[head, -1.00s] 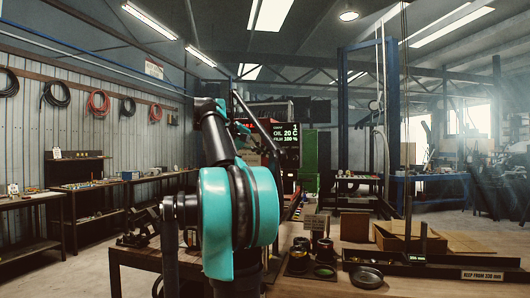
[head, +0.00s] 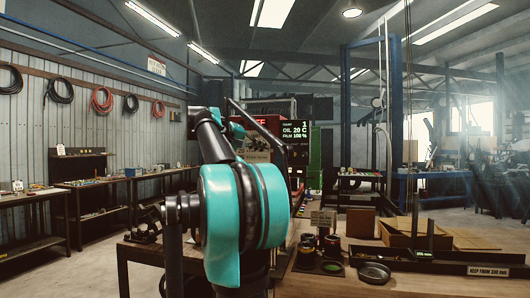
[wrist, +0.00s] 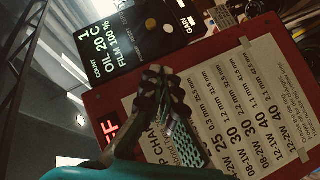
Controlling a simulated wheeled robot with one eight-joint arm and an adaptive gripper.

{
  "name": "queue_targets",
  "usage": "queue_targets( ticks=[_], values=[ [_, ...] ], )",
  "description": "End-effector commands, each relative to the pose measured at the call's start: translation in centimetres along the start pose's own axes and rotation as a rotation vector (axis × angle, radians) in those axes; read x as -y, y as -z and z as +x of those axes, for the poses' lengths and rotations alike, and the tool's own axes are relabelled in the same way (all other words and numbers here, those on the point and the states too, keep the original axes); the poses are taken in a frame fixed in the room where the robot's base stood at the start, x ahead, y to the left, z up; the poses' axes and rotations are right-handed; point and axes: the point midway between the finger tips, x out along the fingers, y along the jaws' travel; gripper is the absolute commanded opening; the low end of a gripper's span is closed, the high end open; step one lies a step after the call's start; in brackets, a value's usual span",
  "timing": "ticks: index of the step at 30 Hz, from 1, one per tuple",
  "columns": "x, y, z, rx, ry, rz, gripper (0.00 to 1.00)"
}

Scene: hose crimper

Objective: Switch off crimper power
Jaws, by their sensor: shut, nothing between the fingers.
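The crimper shows in the head view as a dark display (head: 296,133) with red panel parts, partly hidden behind my teal arm. In the wrist view its display (wrist: 98,38) reads OIL 20 C and FILM 100 %, and a red panel (wrist: 98,101) carries a crimp chart (wrist: 225,95). A small round knob (wrist: 150,24) sits on the black panel beside the display, near a GAIN label. My gripper (wrist: 165,85) is shut and empty in front of the display's edge and chart; I cannot tell whether it touches.
A workbench (head: 320,284) in front holds dark cups, a round dish (head: 374,272) and an open cardboard box (head: 410,233). Side benches line the left wall. Open floor lies between.

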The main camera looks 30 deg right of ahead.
Motion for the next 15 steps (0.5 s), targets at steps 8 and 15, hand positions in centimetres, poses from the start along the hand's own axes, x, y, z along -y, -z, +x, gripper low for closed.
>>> queue_targets(
  ticks=[8,15],
  values=[
    [0.6,-0.4,-5.4,-0.004,0.003,-0.002,0.0],
    [0.8,-0.7,-8.5,-0.002,0.002,-0.001,0.0]
  ],
)
